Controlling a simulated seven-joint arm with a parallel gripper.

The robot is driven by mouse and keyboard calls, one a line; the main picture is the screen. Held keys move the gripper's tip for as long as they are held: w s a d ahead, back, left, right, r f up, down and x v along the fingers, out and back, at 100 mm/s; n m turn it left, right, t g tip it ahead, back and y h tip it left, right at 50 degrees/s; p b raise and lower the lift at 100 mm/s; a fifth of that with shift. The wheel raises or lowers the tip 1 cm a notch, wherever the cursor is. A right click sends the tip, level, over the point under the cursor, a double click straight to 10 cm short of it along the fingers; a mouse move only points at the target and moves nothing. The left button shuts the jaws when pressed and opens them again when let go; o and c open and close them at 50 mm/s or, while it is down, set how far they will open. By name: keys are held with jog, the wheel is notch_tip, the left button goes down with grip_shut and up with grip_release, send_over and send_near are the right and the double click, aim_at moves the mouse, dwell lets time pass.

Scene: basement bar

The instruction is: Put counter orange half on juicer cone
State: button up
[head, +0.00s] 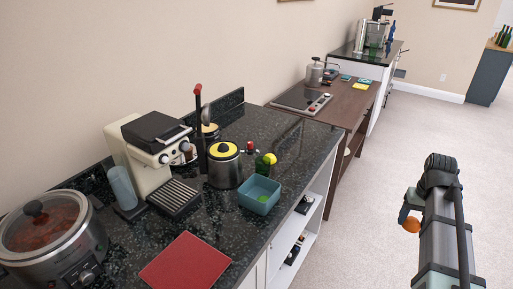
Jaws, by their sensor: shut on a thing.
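My gripper (405,214) is at the right, over the open floor and well away from the counters. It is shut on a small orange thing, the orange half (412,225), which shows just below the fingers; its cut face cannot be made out. On the near dark counter stands what looks like a lever juicer (198,108), with an upright black column, a red-tipped handle and a metal dome. A yellow part shows below the dome; whether it is the cone cannot be told. A pot (224,168) with a yellow and black top stands in front and partly hides it.
The dark counter (262,130) also holds a coffee machine (150,150), slow cooker (45,235), red mat (186,262), teal bowl (260,194) and yellow-green fruit (266,165). A brown counter (340,108) lies beyond. The floor (400,130) right of the counters is clear.

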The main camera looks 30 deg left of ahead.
jog(key=w+a+r+n, duration=0.2)
jog(key=a+r+n, duration=0.1)
jog(key=a, duration=0.3)
jog(key=w+a+r+n, duration=0.2)
jog(key=a+r+n, duration=0.1)
jog(key=a, duration=0.3)
jog(key=n, duration=1.6)
send_near(223, 148)
jog(key=shift+f, duration=3.2)
jog(key=shift+f, duration=0.15)
jog(key=o, duration=1.1)
